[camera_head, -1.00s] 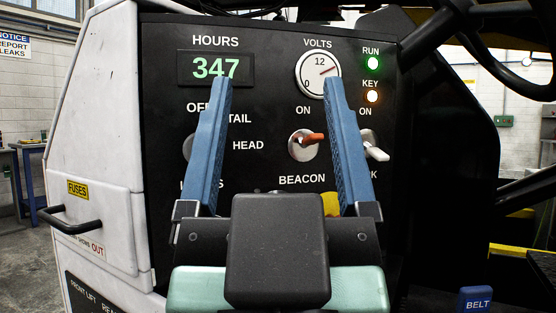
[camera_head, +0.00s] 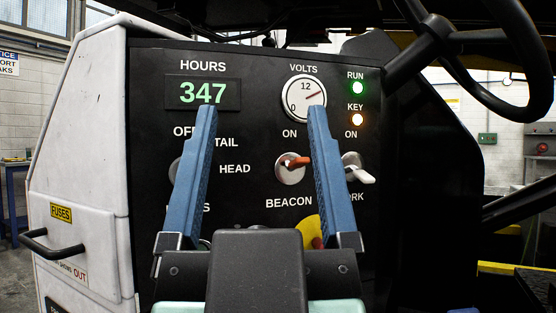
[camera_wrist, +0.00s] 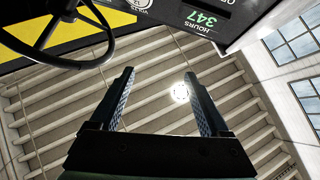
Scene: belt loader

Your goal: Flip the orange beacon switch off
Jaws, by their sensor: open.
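The orange beacon switch lever (camera_head: 298,161) sits on a round silver plate between the ON and BEACON labels on the black panel (camera_head: 245,140). The lever sticks out to the right, tipped slightly up in the picture. My gripper (camera_head: 262,110) is open and empty in front of the panel. Its right finger is just right of the lever in the picture, close to its tip; contact cannot be told. Its left finger partly covers the knob at the HEAD label. In the wrist view, the open gripper (camera_wrist: 158,73) has nothing between its fingers, and the switch cannot be seen.
A white-levered switch (camera_head: 358,172) lies right of the beacon switch, partly near my right finger. A yellow-backed control (camera_head: 308,230) is partly hidden below. A steering wheel (camera_head: 500,60) is at right, a handle (camera_head: 60,248) at left.

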